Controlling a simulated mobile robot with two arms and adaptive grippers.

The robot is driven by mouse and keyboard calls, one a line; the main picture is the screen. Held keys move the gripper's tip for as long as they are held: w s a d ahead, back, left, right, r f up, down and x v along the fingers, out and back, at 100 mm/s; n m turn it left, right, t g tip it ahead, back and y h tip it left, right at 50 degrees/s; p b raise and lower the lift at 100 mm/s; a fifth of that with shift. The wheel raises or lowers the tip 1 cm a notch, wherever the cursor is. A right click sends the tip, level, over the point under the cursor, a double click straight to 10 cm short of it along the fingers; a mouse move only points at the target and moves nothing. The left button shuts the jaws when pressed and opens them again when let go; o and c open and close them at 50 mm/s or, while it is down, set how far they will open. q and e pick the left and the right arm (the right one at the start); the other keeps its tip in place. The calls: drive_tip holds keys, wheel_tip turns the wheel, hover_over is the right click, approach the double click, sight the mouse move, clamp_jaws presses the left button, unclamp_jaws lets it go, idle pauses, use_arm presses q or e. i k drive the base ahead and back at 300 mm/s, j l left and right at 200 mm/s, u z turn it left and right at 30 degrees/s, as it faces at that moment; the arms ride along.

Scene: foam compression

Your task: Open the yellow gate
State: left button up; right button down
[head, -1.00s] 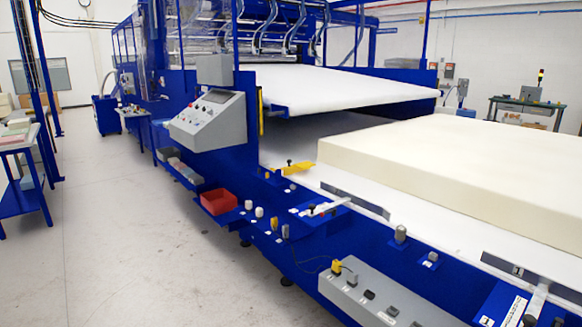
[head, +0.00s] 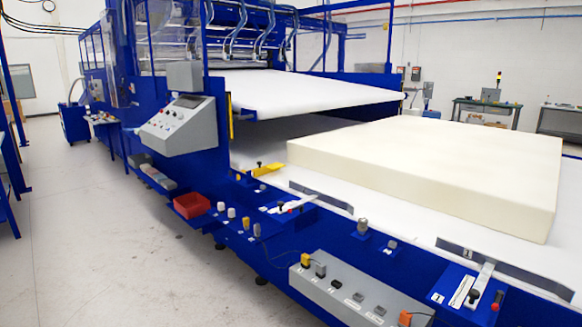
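A small yellow piece (head: 260,170), which looks like the yellow gate, lies at the near edge of the machine's white bed, left of the foam block. A dark knob stands on its left end. It lies low along the bed edge, and I cannot tell whether it is open or closed. Neither of my grippers shows in the head view.
A large cream foam block (head: 400,165) lies on the white bed. A grey control console (head: 178,126), a red bin (head: 191,205) and a grey connector box (head: 350,290) sit along the blue machine's near side. Open floor (head: 110,255) lies at left.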

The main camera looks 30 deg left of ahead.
sight(261, 171)
drive_tip(key=i+j+u, duration=0.1)
drive_tip(key=u, duration=0.7)
drive_tip(key=j, duration=0.1)
